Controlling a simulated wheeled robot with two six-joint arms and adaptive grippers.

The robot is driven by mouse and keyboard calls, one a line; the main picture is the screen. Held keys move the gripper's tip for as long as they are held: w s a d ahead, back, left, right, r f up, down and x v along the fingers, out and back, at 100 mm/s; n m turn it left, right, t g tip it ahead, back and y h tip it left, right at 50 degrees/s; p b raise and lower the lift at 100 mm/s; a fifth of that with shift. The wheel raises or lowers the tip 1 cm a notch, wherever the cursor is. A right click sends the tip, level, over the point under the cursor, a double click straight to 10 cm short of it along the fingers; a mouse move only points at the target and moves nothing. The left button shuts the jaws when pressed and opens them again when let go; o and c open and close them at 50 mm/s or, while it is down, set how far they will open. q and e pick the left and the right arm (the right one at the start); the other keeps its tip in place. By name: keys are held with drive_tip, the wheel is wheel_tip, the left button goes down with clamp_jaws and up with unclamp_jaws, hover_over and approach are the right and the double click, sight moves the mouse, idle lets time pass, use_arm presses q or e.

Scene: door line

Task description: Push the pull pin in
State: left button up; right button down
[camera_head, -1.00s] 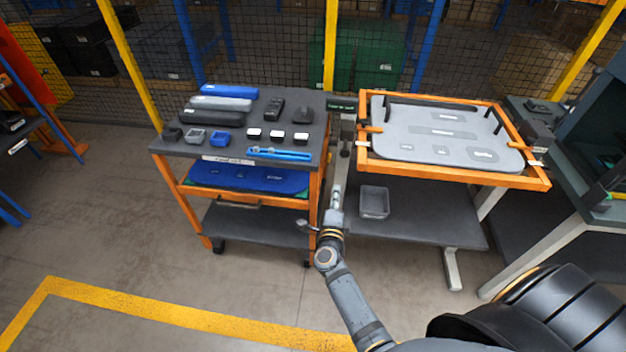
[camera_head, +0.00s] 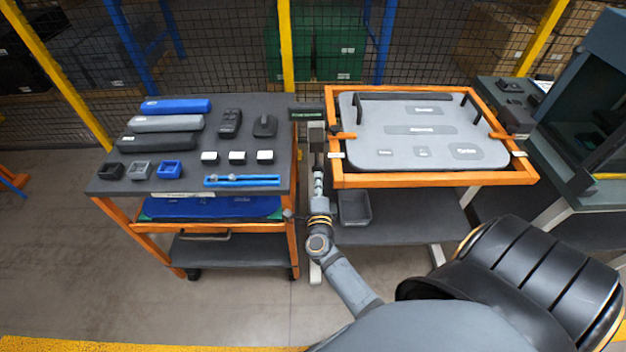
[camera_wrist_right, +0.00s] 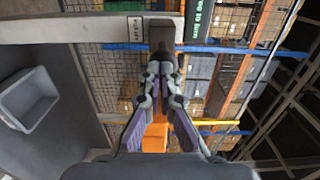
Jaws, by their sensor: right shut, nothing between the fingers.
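A dark knob, which looks like the pull pin (camera_wrist_right: 162,34), sits on a grey beam beside a small white label in the right wrist view. In the head view the dark part (camera_head: 317,147) shows small on the grey post between the cart and the orange-framed fixture. My right gripper (camera_wrist_right: 160,68) is shut and empty, its tips at the near end of the knob. I cannot tell whether they touch it. In the head view the right gripper (camera_head: 318,172) points up towards the post. How deep the pin sits is not visible. My left gripper is not in view.
A cart (camera_head: 110,185) with several blue, grey and black parts stands left of the post. The orange-framed fixture (camera_head: 435,181) with a grey panel (camera_head: 375,155) is on the right. A grey bin (camera_head: 355,208) stands on the shelf below it. A green sign (camera_head: 308,114) tops the post.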

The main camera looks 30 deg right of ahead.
sight(317, 170)
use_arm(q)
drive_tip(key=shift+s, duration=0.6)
use_arm(e)
drive_tip(key=shift+d+r, duration=0.1)
drive_tip(key=shift+d, duration=0.05)
drive_tip(key=x, duration=0.3)
drive_tip(key=shift+w+p, duration=0.3)
drive_tip(key=shift+w, duration=0.05)
drive_tip(key=shift+d, duration=0.1)
drive_tip(key=shift+r, duration=0.15)
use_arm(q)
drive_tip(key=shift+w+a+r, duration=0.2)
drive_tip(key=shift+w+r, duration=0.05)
